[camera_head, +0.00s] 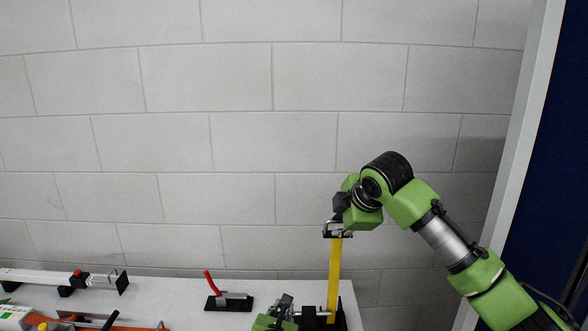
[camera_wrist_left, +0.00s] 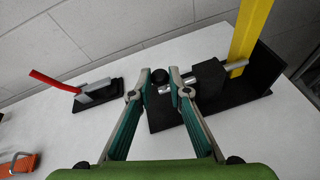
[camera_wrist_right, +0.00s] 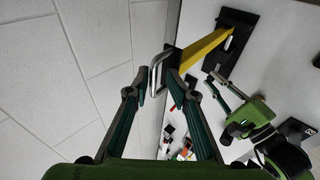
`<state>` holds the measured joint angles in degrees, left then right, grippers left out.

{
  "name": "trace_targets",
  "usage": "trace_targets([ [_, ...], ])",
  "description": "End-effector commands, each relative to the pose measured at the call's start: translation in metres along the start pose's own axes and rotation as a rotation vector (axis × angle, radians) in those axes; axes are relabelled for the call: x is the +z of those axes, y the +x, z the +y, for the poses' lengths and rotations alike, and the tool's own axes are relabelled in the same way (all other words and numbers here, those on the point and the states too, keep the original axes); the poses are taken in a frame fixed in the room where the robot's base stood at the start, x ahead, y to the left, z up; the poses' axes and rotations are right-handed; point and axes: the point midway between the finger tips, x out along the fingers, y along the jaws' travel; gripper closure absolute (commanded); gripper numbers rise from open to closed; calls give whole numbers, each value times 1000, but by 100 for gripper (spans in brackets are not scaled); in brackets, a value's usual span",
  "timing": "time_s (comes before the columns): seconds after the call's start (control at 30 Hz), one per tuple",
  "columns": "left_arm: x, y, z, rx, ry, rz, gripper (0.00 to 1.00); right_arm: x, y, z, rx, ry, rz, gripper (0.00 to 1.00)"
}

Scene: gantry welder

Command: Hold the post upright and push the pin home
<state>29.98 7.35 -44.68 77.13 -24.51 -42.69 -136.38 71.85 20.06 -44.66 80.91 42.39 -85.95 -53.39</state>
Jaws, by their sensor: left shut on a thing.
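The yellow post (camera_head: 334,275) stands nearly upright on a black base (camera_wrist_left: 265,80) near the bench's right end. A silver pin (camera_wrist_left: 188,79) with a black knob (camera_wrist_left: 160,76) lies along the base and runs through a black block (camera_wrist_left: 209,77) toward the post's foot. I cannot tell whether it enters the post. My left gripper (camera_wrist_left: 160,82) is shut on the pin's knob end. My right gripper (camera_wrist_right: 156,76) is at the post's top, its fingers either side of a bent metal handle (camera_wrist_right: 153,73). Whether they clamp it is unclear.
A toggle clamp with a red handle (camera_head: 209,281) stands on the white bench (camera_head: 170,300), left of the post base. A white rail (camera_head: 40,277) and orange tools (camera_head: 40,320) lie farther left. A grey block wall (camera_head: 240,140) stands behind.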

Motion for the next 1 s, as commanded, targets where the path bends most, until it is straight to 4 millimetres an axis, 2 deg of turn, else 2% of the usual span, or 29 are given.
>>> trace_targets([
  [0.2,-1,0,-1,-2,0,2,100,0,2,-2,-5,-1,0,76],
  [0.3,-1,0,-1,-2,0,2,100,0,2,-2,-4,-1,0,100],
  [0.57,-1,0,-1,-1,0,2,100,0,1,-1,-4,0,0,100],
  [1.0,-1,0,-1,-1,0,2,100,1,9,12,-18,2,0,100],
])
